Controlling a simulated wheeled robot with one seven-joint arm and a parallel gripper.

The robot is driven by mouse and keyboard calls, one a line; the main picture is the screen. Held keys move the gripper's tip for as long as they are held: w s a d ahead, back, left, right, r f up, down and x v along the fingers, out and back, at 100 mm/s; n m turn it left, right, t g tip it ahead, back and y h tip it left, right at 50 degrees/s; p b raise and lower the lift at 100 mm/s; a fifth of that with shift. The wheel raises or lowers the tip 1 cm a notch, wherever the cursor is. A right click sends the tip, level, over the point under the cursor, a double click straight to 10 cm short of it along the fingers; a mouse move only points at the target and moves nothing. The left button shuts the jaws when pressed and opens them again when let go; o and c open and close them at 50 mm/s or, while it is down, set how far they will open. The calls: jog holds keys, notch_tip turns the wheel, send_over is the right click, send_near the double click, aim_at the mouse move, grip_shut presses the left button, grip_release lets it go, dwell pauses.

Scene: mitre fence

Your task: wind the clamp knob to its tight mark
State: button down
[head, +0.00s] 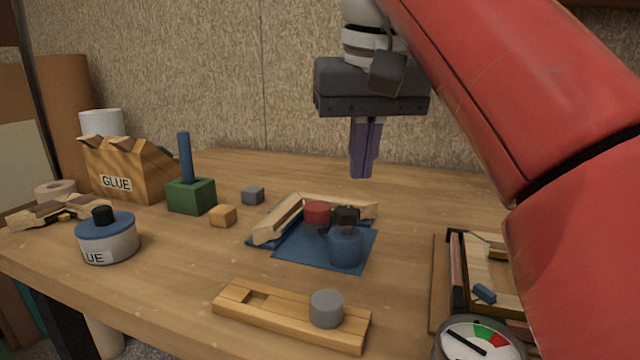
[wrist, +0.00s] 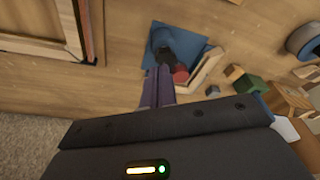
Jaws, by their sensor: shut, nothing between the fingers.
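A blue base plate (head: 290,252) carries an angled pale wooden fence (head: 278,220), a blue cylinder (head: 345,250) with a black top piece (head: 346,215), and a red knob (head: 317,211) beside it. I cannot tell which of these is the clamp knob, and no tight mark is readable. A round dial (head: 480,343) with green and red bands sits at the lower right, partly cut off. My gripper (head: 361,176) has its purple fingers shut and empty, pointing down above and behind the fixture. In the wrist view my gripper (wrist: 158,70) overlaps the picture near the black piece (wrist: 167,57).
A grooved wooden bar with a grey knob (head: 327,308) lies in front. A framed board (head: 455,270) is at the right, partly behind my arm. At left are a blue-lidded tin (head: 108,238), a green block with a blue post (head: 190,193), small cubes and a glue box (head: 118,165).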

aim_at(346, 221)
jog(key=shift+d+f+b, duration=0.2)
jog(key=shift+f+b, duration=0.3)
jog(key=shift+f, duration=1.2)
jog(key=shift+d+f+b, duration=0.2)
jog(key=shift+f+b, duration=0.3)
jog(key=shift+f, duration=1.2)
jog(key=shift+w+a+r, duration=0.1)
jog(key=shift+w+a, duration=0.05)
jog(key=shift+w, duration=0.15)
jog(key=shift+s+a+p, duration=0.2)
jog(key=shift+a+p, duration=0.15)
jog(key=shift+p, duration=0.4)
jog(key=shift+a+r+p, duration=0.1)
jog(key=shift+a+p, duration=0.15)
jog(key=shift+p, duration=0.05)
jog(key=shift+a, duration=0.65)
jog(key=shift+s, duration=0.15)
